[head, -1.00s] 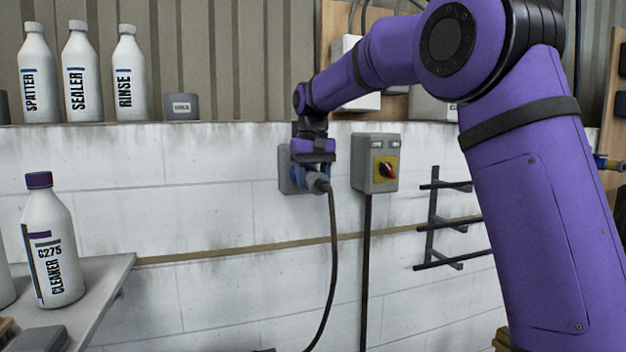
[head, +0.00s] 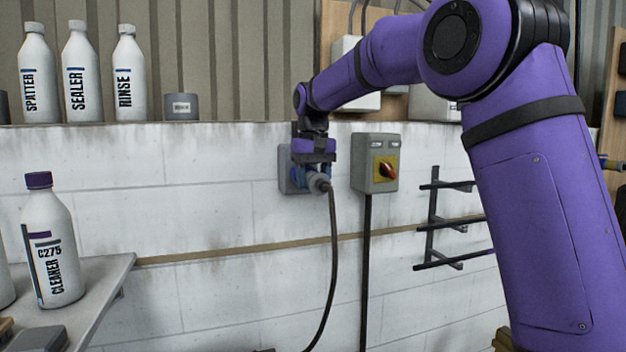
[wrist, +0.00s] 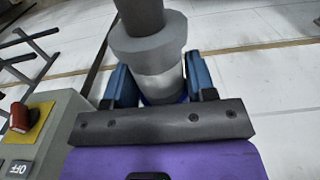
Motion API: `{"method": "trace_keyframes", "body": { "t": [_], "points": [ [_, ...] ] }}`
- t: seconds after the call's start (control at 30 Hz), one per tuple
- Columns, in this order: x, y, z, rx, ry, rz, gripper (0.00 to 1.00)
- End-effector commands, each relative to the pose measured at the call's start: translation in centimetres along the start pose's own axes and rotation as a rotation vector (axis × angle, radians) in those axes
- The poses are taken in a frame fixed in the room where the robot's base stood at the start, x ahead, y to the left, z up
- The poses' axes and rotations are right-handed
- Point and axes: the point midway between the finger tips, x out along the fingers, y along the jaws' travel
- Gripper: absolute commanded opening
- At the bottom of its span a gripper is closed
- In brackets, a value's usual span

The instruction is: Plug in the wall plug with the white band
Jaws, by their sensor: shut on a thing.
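The wall plug (head: 318,182) is blue and grey, with a dark cable hanging from its back end. In the wrist view the plug (wrist: 158,84) shows a pale, whitish band below its grey collar. My gripper (head: 314,168) is shut on the plug, one blue finger pad on each side of it. The plug is at the front of a grey socket box (head: 288,165) on the white block wall. My gripper hides the plug's front end, so I cannot tell how deep it sits in the socket.
A grey switch box (head: 375,163) with a red knob is close to the right of the socket. A dark rack (head: 434,215) is further right. Several bottles stand on the ledge, and a cleaner bottle (head: 52,245) stands on a shelf at left.

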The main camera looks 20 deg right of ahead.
Motion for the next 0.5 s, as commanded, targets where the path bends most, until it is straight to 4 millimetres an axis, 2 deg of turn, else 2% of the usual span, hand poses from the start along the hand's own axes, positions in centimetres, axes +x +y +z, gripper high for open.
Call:
{"method": "trace_keyframes", "body": {
  "t": [0.5],
  "points": [
    [-0.03, -0.02, -0.38, 0.000, 0.000, 0.000, 0.11]
  ]
}}
